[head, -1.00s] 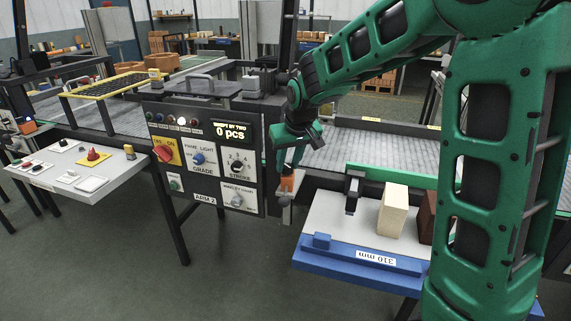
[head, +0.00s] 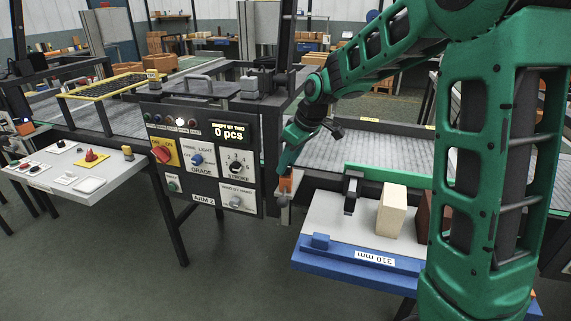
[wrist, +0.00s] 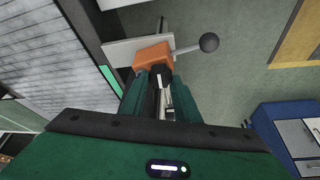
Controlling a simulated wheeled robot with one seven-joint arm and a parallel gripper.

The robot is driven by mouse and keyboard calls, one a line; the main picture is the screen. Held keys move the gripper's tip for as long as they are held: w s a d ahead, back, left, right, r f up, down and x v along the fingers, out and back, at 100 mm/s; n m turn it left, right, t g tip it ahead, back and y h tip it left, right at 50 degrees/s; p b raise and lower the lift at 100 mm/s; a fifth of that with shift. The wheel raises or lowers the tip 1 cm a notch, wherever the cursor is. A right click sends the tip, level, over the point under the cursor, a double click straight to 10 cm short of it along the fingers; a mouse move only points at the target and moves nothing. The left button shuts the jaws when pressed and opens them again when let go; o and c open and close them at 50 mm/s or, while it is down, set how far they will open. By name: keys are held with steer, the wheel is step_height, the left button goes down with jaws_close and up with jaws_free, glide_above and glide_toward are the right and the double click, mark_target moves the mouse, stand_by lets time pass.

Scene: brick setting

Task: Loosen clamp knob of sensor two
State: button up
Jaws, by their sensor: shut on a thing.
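An orange block (head: 286,183), which looks like the sensor's clamp body, sits on a pale plate at the right edge of the control panel. It shows larger in the wrist view (wrist: 152,55), with a grey lever ending in a dark ball (wrist: 208,42) sticking out to the right. My gripper (head: 289,164) is right above the block. In the wrist view its jaws (wrist: 160,82) are shut on a small dark part against the block, apparently the clamp knob (wrist: 160,72). The fingers hide most of that part, so its turn cannot be read.
The control panel (head: 205,155) with knobs and a display reading 0 pcs stands just left. A blue-edged table (head: 340,258) labelled 310 mm, with a pale block (head: 392,212), stands to the right. A conveyor (head: 365,150) runs behind. The floor in front is clear.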

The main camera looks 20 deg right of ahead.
steer(key=shift+w+d, duration=0.1)
steer(key=shift+d, duration=0.05)
steer(key=o, duration=1.1)
steer(key=shift+c, duration=0.2)
steer(key=v, duration=1)
steer(key=shift+r, duration=0.3)
steer(key=shift+d, duration=0.15)
steer(key=s+d+f+m+g, duration=0.1)
steer(key=s+d+f+m, duration=0.2)
steer(key=s, duration=0.9)
steer(key=s+d+f+m+g+h, duration=0.1)
steer(key=s+d+f+m, duration=0.2)
steer(key=s, duration=0.9)
steer(key=s+d+f+m+g+h, duration=0.1)
steer(key=s+d+f+m, duration=0.3)
steer(key=s+d+m, duration=0.3)
steer(key=s+d, duration=0.1)
steer(key=s, duration=0.4)
steer(key=shift+m+g, duration=0.3)
steer(key=shift+g, duration=0.1)
